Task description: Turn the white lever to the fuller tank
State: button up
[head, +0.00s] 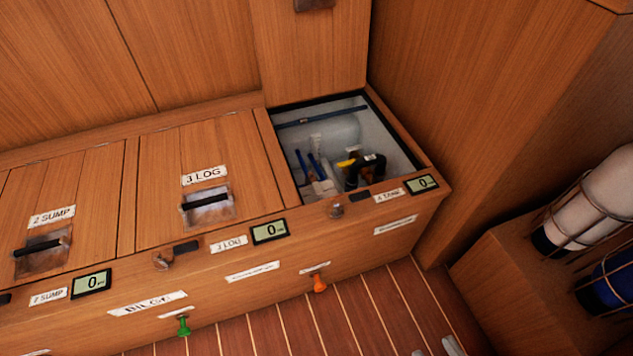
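I cannot pick out a white lever with certainty. The open compartment (392,126) at the right end of the bench holds a pale rounded tank-like shape (340,132), blue-handled items (315,165) and a dark piece with yellow on it (368,168). A small pale piece (325,187) lies low inside; its nature is unclear. No tank level can be read there. Two pale grey tips (436,350) at the bottom edge may be my gripper's fingers. They are cut off, so their state is unclear, and they are well apart from the compartment.
Closed lids labelled "3 LOG" (205,176) and "2 SUMP" (52,214) lie to the left. The front has a green knob (183,325), an orange knob (319,283) and displays reading 0 (269,230).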

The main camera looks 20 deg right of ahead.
aim_at(315, 186)
jog(key=i+j, duration=0.55)
jog(key=j, duration=0.25)
jog(key=i+j, duration=0.3)
jog(key=j+z, duration=0.05)
